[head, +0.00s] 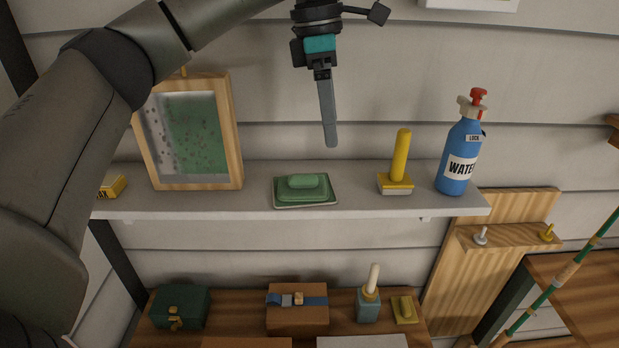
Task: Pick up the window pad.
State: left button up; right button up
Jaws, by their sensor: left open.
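A green pad with a raised green grip (302,183) lies in a shallow pale-rimmed dish (331,203) on the white shelf (240,202); it looks like the window pad. My left gripper (330,142) hangs above and slightly right of the pad, its fingers pointing down. It is seen edge-on, so one finger hides the other. It is open and apart from the pad, with nothing visible in it. My right gripper is out of view.
Right are a yellow-handled tool (400,160) and a blue water bottle (462,155). Below, a wooden table holds a green box (180,305) and a brown box (297,318).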

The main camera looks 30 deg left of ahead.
pick_arm(q)
jog(key=a+r+y, duration=0.2)
jog(key=a+r, duration=0.1)
jog(key=a, duration=0.2)
jog(key=n+b, duration=0.1)
jog(key=b, duration=0.3)
send_over(299, 174)
notch_tip(299, 174, down, 10)
jog(key=shift+s+a+r, duration=0.15)
jog(key=shift+d+f+p, duration=0.2)
jog(key=shift+f+p, duration=0.45)
jog(key=shift+f, duration=2.1)
jog(key=c, duration=1.2)
jog(key=shift+c, duration=0.2)
jog(key=shift+r, duration=0.1)
